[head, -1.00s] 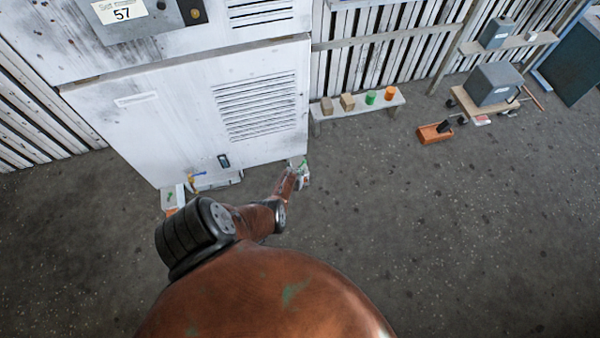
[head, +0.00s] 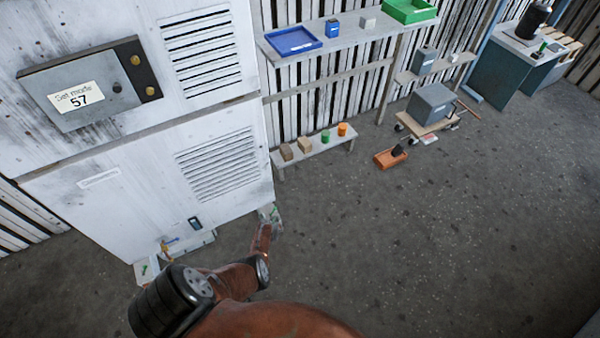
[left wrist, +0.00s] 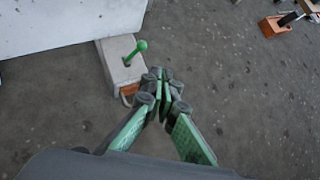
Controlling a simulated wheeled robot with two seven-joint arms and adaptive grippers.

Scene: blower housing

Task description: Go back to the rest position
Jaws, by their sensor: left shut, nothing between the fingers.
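My left gripper (head: 268,211) is at the end of the copper-coloured arm, low beside the lower right corner of the white cabinet (head: 130,190). In the left wrist view its green fingers (left wrist: 164,100) are shut with nothing between them. They are above the floor, just right of a grey block (left wrist: 117,65) with a green-knobbed lever (left wrist: 136,52). Whether the fingers touch the block I cannot tell. My right gripper is in neither view.
A grey panel (head: 85,85) reading "Set mode 57" is on the cabinet. A low bench (head: 318,155) carries blocks and cylinders. A shelf (head: 345,42) holds a blue tray (head: 293,41) and a green tray (head: 410,10).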

